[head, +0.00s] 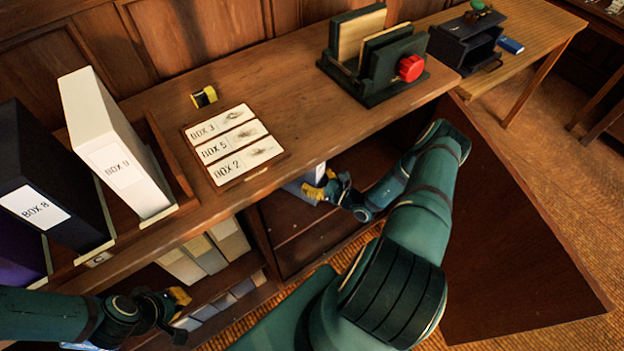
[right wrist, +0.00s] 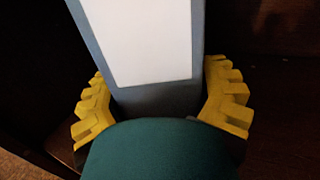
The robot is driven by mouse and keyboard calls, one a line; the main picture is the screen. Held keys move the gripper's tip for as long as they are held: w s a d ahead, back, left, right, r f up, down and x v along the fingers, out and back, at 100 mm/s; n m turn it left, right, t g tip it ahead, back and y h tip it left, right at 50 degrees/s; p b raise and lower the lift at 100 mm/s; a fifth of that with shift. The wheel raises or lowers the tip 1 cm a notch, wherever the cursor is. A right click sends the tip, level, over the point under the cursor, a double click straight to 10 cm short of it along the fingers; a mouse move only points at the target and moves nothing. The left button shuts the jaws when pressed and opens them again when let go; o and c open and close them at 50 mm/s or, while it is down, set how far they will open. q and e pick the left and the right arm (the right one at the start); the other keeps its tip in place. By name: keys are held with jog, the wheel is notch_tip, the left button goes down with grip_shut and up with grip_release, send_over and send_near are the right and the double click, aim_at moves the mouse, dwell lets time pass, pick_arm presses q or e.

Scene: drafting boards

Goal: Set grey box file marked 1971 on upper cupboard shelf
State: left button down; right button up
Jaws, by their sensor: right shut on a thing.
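The grey box file (right wrist: 194,100) has a blank-looking white label in the right wrist view; no 1971 marking is readable. My right gripper (right wrist: 162,100) is shut on it, with yellow fingers on both sides. In the head view my right gripper (head: 328,186) reaches into the open cupboard under the counter, and only a bit of the box file (head: 298,188) shows beside it. The cupboard shelf (head: 290,222) is partly visible below; I cannot tell whether the file touches it. My left gripper (head: 180,300) is low at the left, its jaw opening unclear.
The cupboard door (head: 520,235) stands open at the right. On the counter (head: 270,90) are a label board (head: 230,146), a yellow-black item (head: 204,97), and a dark rack (head: 375,60) with a red knob. Box files (head: 118,150) stand at the left, with more on lower shelves.

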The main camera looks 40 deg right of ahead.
jog(key=shift+r, duration=0.2)
jog(key=o, duration=1.4)
jog(key=shift+f, duration=0.2)
jog(key=shift+r, duration=0.15)
jog(key=p+v, duration=0.1)
jog(key=v, duration=1.1)
